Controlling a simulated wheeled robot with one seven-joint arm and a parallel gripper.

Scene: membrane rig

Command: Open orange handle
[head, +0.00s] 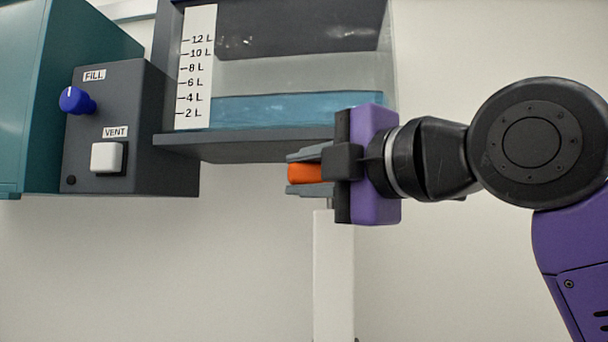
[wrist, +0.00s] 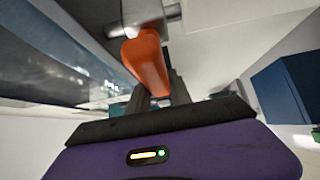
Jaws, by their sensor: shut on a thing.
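The orange handle (head: 305,173) shows in the head view just below the right part of the tank's base. In the wrist view the orange handle (wrist: 146,58) runs from a grey metal valve body (wrist: 143,14) down between my fingers. My gripper (head: 308,171) comes in from the right and is shut on the handle, one finger above it and one below. In the wrist view my gripper (wrist: 158,88) has its fingers on both sides of the handle. The valve body is hidden in the head view.
A clear tank (head: 300,75) with a litre scale (head: 196,68) holds blue liquid to about the 4 L mark. A grey box (head: 135,165) with a blue FILL knob (head: 77,100) and a white VENT button (head: 107,157) is at left. A white post (head: 334,280) stands below the handle.

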